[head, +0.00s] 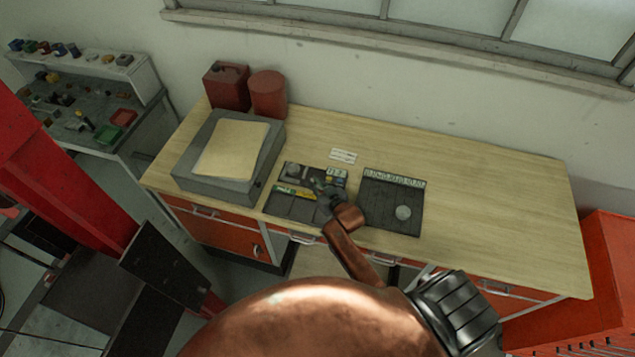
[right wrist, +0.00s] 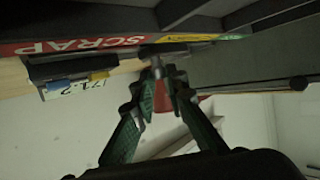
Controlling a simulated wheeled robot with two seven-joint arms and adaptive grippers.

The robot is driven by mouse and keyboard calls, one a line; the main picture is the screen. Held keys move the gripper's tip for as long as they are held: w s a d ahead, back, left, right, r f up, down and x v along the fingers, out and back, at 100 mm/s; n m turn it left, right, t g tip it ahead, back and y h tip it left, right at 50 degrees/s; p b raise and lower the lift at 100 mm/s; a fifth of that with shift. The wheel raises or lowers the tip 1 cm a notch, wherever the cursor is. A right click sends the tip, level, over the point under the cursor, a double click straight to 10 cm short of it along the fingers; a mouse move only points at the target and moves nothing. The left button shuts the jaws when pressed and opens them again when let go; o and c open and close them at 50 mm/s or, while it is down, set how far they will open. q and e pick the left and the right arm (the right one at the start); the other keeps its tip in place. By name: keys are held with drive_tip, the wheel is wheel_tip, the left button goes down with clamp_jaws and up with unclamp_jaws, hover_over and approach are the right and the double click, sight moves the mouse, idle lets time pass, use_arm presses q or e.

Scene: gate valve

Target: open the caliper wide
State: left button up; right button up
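My right gripper (head: 328,203) is low over the left part of the workbench, at the right side of a dark sorting tray (head: 290,206). In the right wrist view its two green-padded fingers (right wrist: 160,78) lean toward each other near a small dark grey piece. In the head view the caliper is too small to make out, partly hidden by the gripper. My left gripper is not in view.
A dark mat (head: 385,211) with a round grey disc (head: 404,213) lies right of the gripper. A grey surface plate (head: 188,185) and red cans (head: 268,94) stand at the left. A white card (head: 343,156) lies behind. The bench's right part (head: 510,220) is clear.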

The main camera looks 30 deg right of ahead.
drive_tip(key=o, duration=0.4)
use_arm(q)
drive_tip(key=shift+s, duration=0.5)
use_arm(e)
drive_tip(key=shift+s+r, duration=0.1)
drive_tip(key=shift+s, duration=0.1)
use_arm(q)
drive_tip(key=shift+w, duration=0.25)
use_arm(e)
drive_tip(key=v, duration=1.1)
drive_tip(key=shift+s+r, duration=0.15)
drive_tip(key=shift+s, duration=0.15)
